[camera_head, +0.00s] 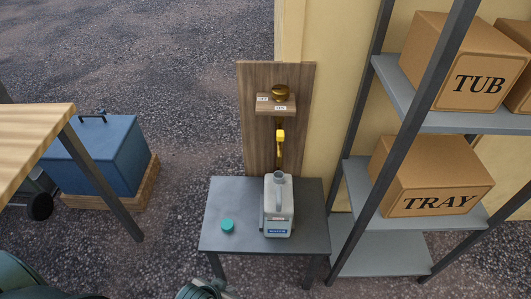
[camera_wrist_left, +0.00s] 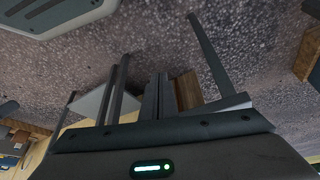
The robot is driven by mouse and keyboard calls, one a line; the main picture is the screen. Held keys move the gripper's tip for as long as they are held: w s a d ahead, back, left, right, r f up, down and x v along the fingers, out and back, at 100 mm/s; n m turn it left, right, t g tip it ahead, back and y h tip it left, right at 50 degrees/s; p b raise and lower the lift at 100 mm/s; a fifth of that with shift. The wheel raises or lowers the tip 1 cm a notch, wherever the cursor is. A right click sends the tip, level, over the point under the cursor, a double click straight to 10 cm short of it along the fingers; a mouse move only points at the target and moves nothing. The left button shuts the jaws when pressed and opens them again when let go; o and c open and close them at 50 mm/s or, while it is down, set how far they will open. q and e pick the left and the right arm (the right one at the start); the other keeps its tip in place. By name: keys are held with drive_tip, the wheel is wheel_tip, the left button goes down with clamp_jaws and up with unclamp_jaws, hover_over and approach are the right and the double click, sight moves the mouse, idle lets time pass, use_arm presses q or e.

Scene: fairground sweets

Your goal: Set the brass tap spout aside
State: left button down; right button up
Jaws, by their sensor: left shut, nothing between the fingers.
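A wooden board (camera_head: 303,130) stands upright behind a small grey table (camera_head: 220,200). A bright yellow, brass-like spout (camera_head: 280,137) hangs on the board below a small wooden ledge (camera_head: 264,105). A darker brass round piece (camera_head: 280,92) sits on the ledge. A pale jug (camera_head: 279,205) with an open neck and a blue label stands on the table below the spout. A teal cap (camera_head: 228,226) lies left of it. My left gripper (camera_wrist_left: 157,82) is shut and empty in the left wrist view, away from the spout.
A grey shelf rack (camera_head: 385,262) with boxes marked TUB (camera_head: 470,60) and TRAY (camera_head: 425,170) stands close on the right. A blue box (camera_head: 100,155) sits on a wooden base at the left, beside a wooden tabletop (camera_head: 30,135).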

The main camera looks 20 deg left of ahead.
sight(280, 139)
use_arm(q)
drive_tip(key=w+d+r+n+t+h+b, duration=0.1)
drive_tip(key=w+r+n+t+h+b, duration=0.15)
drive_tip(key=w+r, duration=0.35)
drive_tip(key=w+d+r+n+t+h+b, duration=0.1)
drive_tip(key=w+d+r+n+t+h, duration=0.2)
drive_tip(key=r, duration=0.6)
drive_tip(key=w+a+r+n+t, duration=0.4)
drive_tip(key=w+r+n, duration=0.1)
drive_tip(key=r+n, duration=0.1)
drive_tip(key=w+a+r+n+t, duration=0.4)
drive_tip(key=w+r+n, duration=0.2)
drive_tip(key=r, duration=0.3)
drive_tip(key=shift+a+r+y+b, duration=0.2)
drive_tip(key=shift+a+y+b, duration=0.1)
drive_tip(key=shift+y, duration=0.05)
use_arm(e)
drive_tip(key=shift+y, duration=0.4)
drive_tip(key=s+r, duration=0.1)
drive_tip(key=s+a+r, duration=0.2)
drive_tip(key=shift+s+r, duration=0.1)
drive_tip(key=shift+r, duration=0.15)
use_arm(q)
drive_tip(key=shift+w+d, duration=0.1)
drive_tip(key=shift+w, duration=0.05)
